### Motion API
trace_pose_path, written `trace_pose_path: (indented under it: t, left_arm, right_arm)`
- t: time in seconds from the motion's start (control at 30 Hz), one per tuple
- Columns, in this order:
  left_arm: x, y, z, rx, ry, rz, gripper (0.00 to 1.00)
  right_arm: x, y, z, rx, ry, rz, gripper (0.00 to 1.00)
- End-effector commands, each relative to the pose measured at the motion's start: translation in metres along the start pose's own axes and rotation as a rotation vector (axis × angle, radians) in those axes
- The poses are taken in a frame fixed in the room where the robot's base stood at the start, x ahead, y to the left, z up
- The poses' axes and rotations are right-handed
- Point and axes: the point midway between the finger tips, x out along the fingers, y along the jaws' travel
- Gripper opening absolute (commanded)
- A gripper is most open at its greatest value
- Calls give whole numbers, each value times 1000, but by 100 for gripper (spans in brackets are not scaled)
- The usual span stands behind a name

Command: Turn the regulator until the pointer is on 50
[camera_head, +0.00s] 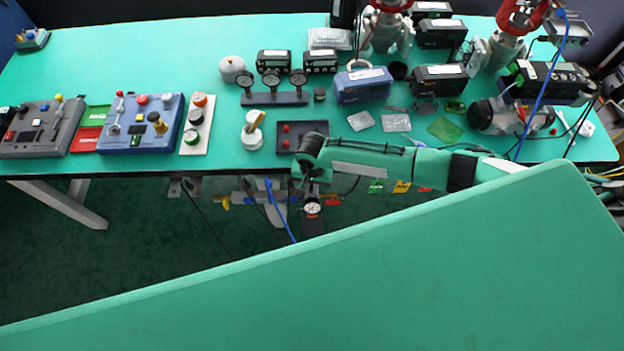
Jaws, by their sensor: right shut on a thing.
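A small round gauge (312,207) with a white dial sits below the front edge of the bench. Its pointer is too small to read. The dark regulator body (313,226) shows just beneath the dial. My right arm comes in from the right along the bench front. Its dark gripper (309,187) points down at the bench edge, directly above the gauge. The fingers look shut on the regulator, but the grasp is small and partly hidden by the wrist. My left gripper is not in view.
The green bench (160,62) carries control boxes, including a blue one (141,122), and a rack of gauges (273,97). Pipes and a blue cable (279,211) hang beside the regulator under the front edge. A large green surface blocks the lower foreground.

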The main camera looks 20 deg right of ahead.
Motion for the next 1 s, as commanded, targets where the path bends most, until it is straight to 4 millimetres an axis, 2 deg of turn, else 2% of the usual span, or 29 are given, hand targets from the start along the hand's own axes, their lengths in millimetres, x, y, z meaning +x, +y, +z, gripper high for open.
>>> trace_pose_path:
  t: [0.03,0.1,0.4,1.0]
  left_arm:
    - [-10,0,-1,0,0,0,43]
    - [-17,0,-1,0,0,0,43]
    - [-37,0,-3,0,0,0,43]
    - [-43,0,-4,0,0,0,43]
  right_arm:
    - [-4,1,2,32,-4,2,0]
    - [-4,0,2,76,-4,2,0]
    - [-2,1,1,248,-3,3,0]
    - [0,1,-1,323,1,2,0]
